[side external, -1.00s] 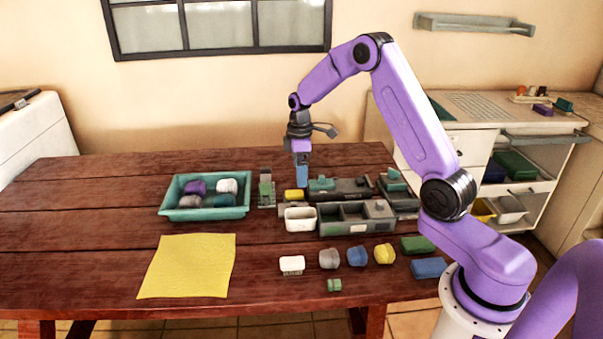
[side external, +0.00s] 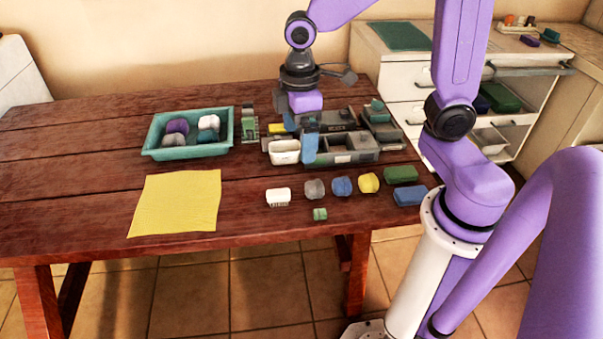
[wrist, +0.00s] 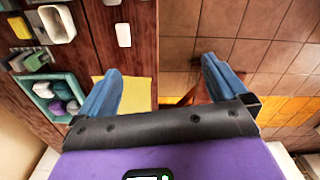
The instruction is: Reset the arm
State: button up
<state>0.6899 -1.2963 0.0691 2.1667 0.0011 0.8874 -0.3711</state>
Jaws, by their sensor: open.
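My gripper (side external: 299,130) hangs from my purple arm over the back right part of the wooden table, in front of the grey organizer (side external: 365,156). Its two blue fingers are apart, with nothing seen between them. In the wrist view my gripper (wrist: 160,68) also shows spread and empty, with the table edge and the tiled floor beyond it. The height of the fingertips above the table is hard to tell.
A teal tray (side external: 190,152) with several rounded objects stands at left. A yellow cloth (side external: 175,203) lies in front of it. A white cup (side external: 284,152) sits by the organizer. Several small blocks, including a white one (side external: 278,196), line the front right. A drawer cabinet (side external: 400,75) stands behind.

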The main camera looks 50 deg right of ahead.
jog(key=s+d+n, duration=0.1)
jog(key=s+d, duration=0.1)
jog(key=s, duration=1.5)
jog(key=shift+r, duration=0.3)
